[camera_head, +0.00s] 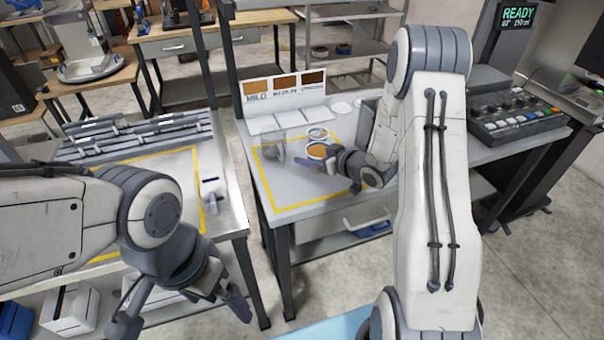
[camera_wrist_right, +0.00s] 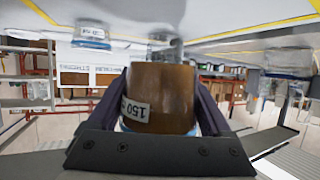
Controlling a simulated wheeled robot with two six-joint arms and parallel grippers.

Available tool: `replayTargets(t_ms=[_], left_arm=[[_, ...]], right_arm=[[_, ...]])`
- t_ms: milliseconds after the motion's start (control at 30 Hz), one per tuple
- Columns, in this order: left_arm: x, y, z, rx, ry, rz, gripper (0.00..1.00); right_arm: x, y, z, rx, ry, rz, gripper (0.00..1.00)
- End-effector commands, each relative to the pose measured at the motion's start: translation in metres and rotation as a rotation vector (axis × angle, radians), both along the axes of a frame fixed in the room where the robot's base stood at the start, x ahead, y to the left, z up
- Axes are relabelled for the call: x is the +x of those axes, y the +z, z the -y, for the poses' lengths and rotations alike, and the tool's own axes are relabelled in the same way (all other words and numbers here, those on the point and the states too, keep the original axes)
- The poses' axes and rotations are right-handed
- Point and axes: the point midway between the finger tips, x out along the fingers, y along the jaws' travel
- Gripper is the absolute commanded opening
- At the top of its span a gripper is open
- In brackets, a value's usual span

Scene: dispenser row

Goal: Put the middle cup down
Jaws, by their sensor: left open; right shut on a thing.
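A cup of brown liquid (camera_head: 317,151) is between the fingers of my right gripper (camera_head: 335,160), over the worktable inside the yellow outline. In the right wrist view, which looks upside down, this cup (camera_wrist_right: 160,98) fills the space between the fingers and bears a label reading 150. I cannot tell whether its base touches the table. Another cup (camera_head: 317,133) stands just behind it. A clear container (camera_head: 274,150) stands to its left. My left gripper (camera_head: 225,298) is open and empty, low in front of the left table and away from the cups.
A colour card (camera_head: 285,90) with brown swatches, one marked MILD, stands at the back of the worktable (camera_head: 290,190). A button console (camera_head: 515,110) is on the right. A left table (camera_head: 150,185) with rails stands across a gap. Bare tabletop lies within the yellow outline.

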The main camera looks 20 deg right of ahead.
Motion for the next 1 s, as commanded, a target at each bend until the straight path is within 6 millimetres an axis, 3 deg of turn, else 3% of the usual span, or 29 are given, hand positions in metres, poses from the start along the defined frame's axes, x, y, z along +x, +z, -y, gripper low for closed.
replayTargets(t_ms=[100,233,600,1000], left_arm=[[0.000,0.005,0.000,0.000,0.000,0.000,1.00],[0.000,0.006,0.000,0.000,0.000,0.000,1.00],[0.000,0.015,0.000,0.000,0.000,0.000,1.00],[0.000,0.010,0.000,0.000,0.000,0.000,1.00]], right_arm=[[-0.005,-0.012,-0.022,0.002,0.003,-0.002,0.07],[-0.008,-0.018,-0.032,-0.001,0.002,0.002,0.07],[-0.008,-0.057,-0.033,-0.001,0.000,0.000,0.07],[-0.008,-0.064,-0.033,-0.002,0.000,0.003,0.07]])
